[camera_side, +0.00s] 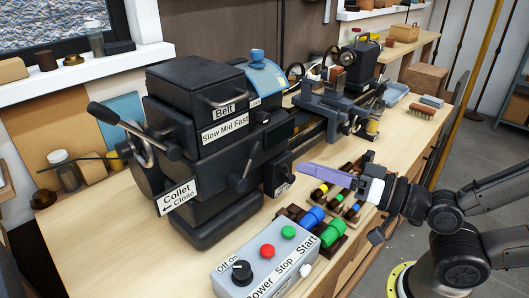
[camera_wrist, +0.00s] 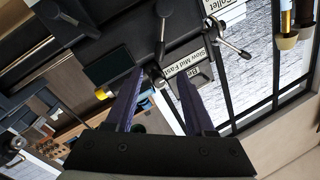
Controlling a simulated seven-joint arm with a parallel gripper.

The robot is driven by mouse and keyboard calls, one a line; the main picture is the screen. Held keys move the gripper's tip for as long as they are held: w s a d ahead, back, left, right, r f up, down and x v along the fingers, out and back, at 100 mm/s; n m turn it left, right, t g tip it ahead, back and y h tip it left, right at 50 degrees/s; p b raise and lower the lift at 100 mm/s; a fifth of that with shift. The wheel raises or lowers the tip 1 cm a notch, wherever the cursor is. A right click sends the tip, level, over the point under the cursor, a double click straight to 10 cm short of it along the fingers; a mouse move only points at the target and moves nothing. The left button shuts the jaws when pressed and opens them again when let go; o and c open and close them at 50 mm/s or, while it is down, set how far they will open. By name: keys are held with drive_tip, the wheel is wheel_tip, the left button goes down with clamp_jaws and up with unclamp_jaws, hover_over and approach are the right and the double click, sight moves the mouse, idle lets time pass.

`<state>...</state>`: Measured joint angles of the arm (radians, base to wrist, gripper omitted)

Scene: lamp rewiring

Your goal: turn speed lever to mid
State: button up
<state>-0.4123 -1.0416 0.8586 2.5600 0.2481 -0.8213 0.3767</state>
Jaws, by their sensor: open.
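The speed label (camera_side: 226,128), reading "Slow Mid Fast", is on the front of the black lathe headstock (camera_side: 200,165). A dark lever (camera_side: 240,180) with a thick black handle hangs tilted below the label; it appears to be the speed lever, but I cannot tell its setting. My gripper (camera_side: 306,169) is to the right of the headstock, its purple fingers pointing left toward it, apart from the lever. In the wrist view, my gripper (camera_wrist: 161,76) is open and empty. The label (camera_wrist: 186,62) and a dark lever (camera_wrist: 161,35) show beyond the fingertips.
A grey control box (camera_side: 265,262) with a knob and buttons stands at the front. Colored cylinders (camera_side: 313,217) lie in racks below my gripper. The collet lever (camera_side: 120,120) sticks out left. The lathe carriage (camera_side: 330,105) is behind. Bare bench lies left of the control box.

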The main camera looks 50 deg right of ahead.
sight(249, 163)
drive_tip(key=x, duration=1.1)
drive_tip(key=shift+c, duration=0.2)
clamp_jaws()
idle(1.2)
